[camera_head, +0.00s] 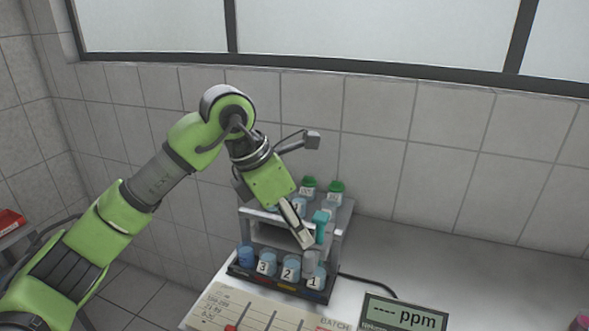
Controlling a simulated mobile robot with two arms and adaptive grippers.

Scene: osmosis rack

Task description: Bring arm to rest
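My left arm comes in from the left, and my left gripper (306,242) points down and to the right in front of the grey rack (341,239). Its fingers are just above a grey-topped container (310,260) near the label 1 in the front row. From this angle I cannot tell whether the fingers are open or shut, or whether they touch it. A teal piece (320,226) is close to the right of the fingers. My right gripper is not in view.
Green-capped bottles (335,188) stand on the rack's upper level. A ppm display (404,314) and a batch board (262,312) are at the front. The counter (470,275) is clear at right.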

